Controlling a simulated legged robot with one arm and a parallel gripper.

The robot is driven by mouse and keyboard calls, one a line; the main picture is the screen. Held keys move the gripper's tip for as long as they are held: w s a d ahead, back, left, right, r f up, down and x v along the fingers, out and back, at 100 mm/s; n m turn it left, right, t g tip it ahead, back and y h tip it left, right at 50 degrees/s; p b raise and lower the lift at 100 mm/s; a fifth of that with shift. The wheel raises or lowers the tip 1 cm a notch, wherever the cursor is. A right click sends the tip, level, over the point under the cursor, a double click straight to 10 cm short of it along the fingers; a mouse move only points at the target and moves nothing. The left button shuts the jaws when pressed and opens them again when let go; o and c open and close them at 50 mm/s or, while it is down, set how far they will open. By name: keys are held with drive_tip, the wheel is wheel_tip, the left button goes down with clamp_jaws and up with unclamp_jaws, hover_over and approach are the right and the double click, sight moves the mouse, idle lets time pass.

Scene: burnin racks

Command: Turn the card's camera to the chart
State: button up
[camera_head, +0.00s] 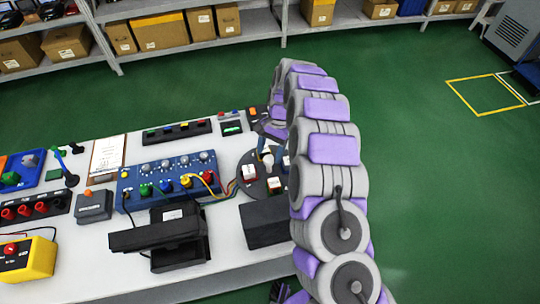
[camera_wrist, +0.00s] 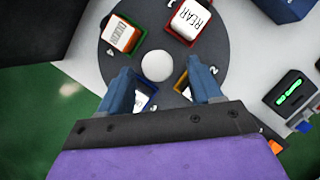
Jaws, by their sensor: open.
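A dark round turntable (camera_head: 250,162) sits on the right part of the white bench. It carries small blocks around a white round knob (camera_wrist: 157,66). Blue and orange frames are partly hidden behind my fingers. My gripper (camera_wrist: 160,68) is open, its blue fingers on either side of the knob, with no visible contact. A clipboard with a printed sheet (camera_head: 107,155) lies at the left. I cannot make out a chart.
A blue panel with knobs and cables (camera_head: 170,177) stands left of the turntable. A black stand (camera_head: 175,238) and a dark box (camera_head: 264,221) are at the front. A small device with a green display (camera_wrist: 289,92) lies right in the wrist view.

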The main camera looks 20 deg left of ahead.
drive_tip(key=shift+s+a+f, duration=0.35)
drive_tip(key=shift+a+f, duration=0.25)
drive_tip(key=shift+f, duration=0.25)
drive_tip(key=shift+d+r, duration=0.15)
drive_tip(key=shift+d, duration=0.9)
drive_tip(key=shift+c, duration=1.3)
drive_tip(key=shift+a, duration=0.75)
drive_tip(key=c, duration=0.5)
drive_tip(key=shift+d, duration=0.3)
drive_tip(key=shift+c, duration=2)
clamp_jaws()
drive_tip(key=shift+a, duration=0.1)
